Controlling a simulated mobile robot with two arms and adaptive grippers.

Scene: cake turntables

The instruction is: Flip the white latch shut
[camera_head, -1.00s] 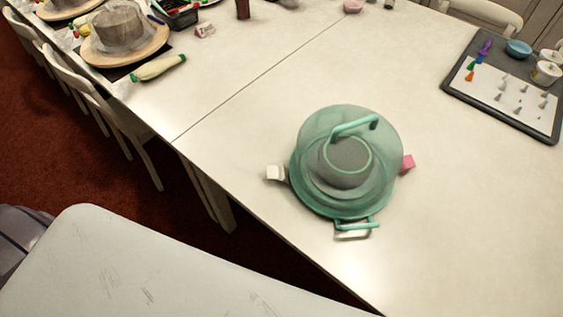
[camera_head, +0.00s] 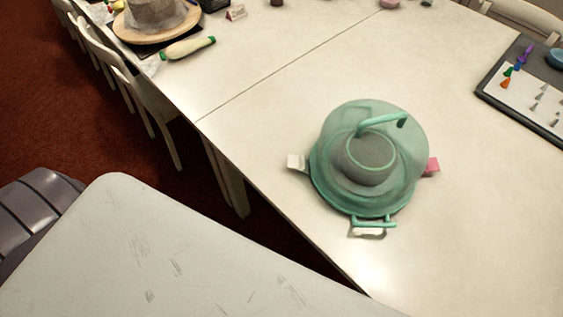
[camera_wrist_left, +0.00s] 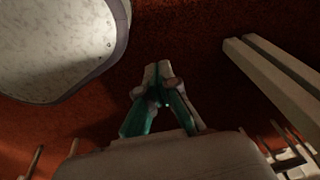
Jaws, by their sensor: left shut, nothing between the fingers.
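A cake carrier with a see-through green lid (camera_head: 408,125) stands on the white table. The white latch (camera_head: 297,162) sticks out from the carrier's left side at its rim, away from the lid. A pink latch (camera_head: 432,165) shows on the right side. A green handle (camera_head: 380,122) arches over the lid, and a green loop (camera_head: 373,221) juts from the front rim with a pale piece under it. My left gripper (camera_wrist_left: 158,72) shows only in the left wrist view, shut and empty over the red floor, away from the carrier. My right gripper is not in view.
The white table (camera_head: 260,120) is clear around the carrier. A dark-edged board (camera_head: 545,125) with small coloured pieces lies at the right. A green-capped bottle (camera_head: 188,47) and a cake on a wooden turntable (camera_head: 150,32) are at the upper left. Chairs (camera_head: 150,110) line the left edge.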

